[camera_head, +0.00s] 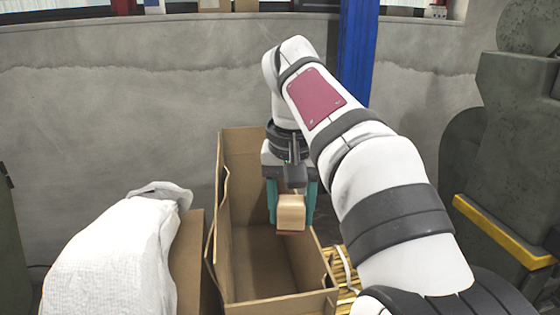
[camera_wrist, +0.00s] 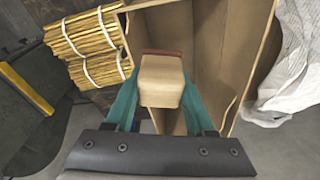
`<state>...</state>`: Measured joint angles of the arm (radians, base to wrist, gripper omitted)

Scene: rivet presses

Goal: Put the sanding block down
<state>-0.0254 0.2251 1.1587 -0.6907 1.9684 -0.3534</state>
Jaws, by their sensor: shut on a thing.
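The sanding block (camera_head: 291,213) is a pale wooden block with a reddish-brown layer on its lower face. My gripper (camera_head: 291,205) is shut on it, with a teal finger on each side. The block hangs over the open cardboard box (camera_head: 270,300), and the part of the box floor I can see looks empty. In the wrist view the block (camera_wrist: 161,82) sits between the teal fingers of my gripper (camera_wrist: 160,90), with the box (camera_wrist: 215,40) behind it. How high the block is above the box floor is hard to tell.
A white sack (camera_head: 110,260) stands left of the box. Bundles of yellowish sticks (camera_wrist: 88,45) tied with white bands lie on the box's other side. A dark green machine with a yellow edge (camera_head: 500,232) stands at the right. A blue post (camera_head: 357,55) rises behind my arm.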

